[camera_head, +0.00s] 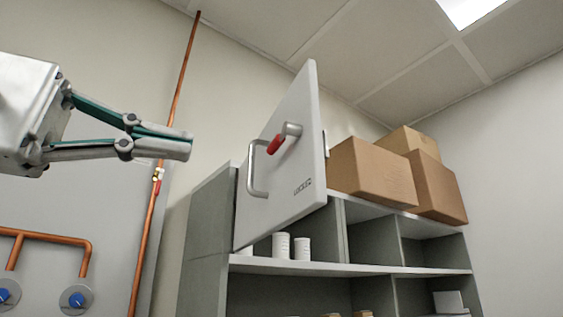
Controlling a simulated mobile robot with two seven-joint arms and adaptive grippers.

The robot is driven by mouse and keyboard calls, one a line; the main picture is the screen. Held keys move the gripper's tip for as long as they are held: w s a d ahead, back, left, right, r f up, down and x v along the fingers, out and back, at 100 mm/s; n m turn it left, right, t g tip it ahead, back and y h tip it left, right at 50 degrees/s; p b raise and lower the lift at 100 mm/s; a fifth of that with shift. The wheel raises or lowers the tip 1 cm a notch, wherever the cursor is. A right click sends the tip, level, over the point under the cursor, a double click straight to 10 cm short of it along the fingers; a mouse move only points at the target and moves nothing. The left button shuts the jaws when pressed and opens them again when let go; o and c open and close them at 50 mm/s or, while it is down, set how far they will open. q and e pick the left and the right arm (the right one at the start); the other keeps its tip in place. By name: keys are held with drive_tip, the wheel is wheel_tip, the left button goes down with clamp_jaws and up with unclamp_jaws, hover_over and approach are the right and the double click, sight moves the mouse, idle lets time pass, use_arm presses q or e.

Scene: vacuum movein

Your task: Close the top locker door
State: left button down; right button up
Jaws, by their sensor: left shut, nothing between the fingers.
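The top locker door (300,155) is a white panel that stands open at the upper left of the grey locker (208,232). Its face carries a curved metal handle (254,168) and a knob with a red grip (277,143). Behind the door, the top compartment shows open, with white containers (281,245) on its shelf. My left gripper (190,146) is shut and empty. It is in the air to the left of the door, apart from the handle. My right gripper is not in view.
Cardboard boxes (372,172) sit on top of the locker. A vertical copper pipe (171,130) runs along the wall behind my left gripper. Copper piping with blue valves (76,299) is at the lower left. The space between my gripper and the door looks clear.

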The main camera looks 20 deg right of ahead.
sight(309, 168)
use_arm(q)
drive_tip(key=d, duration=0.4)
drive_tip(key=d+p, duration=0.1)
drive_tip(key=d, duration=0.3)
drive_tip(key=w+d+p, duration=0.1)
drive_tip(key=d, duration=0.3)
drive_tip(key=shift+d, duration=0.35)
drive_tip(key=shift+w+d, duration=0.1)
drive_tip(key=shift+d, duration=0.15)
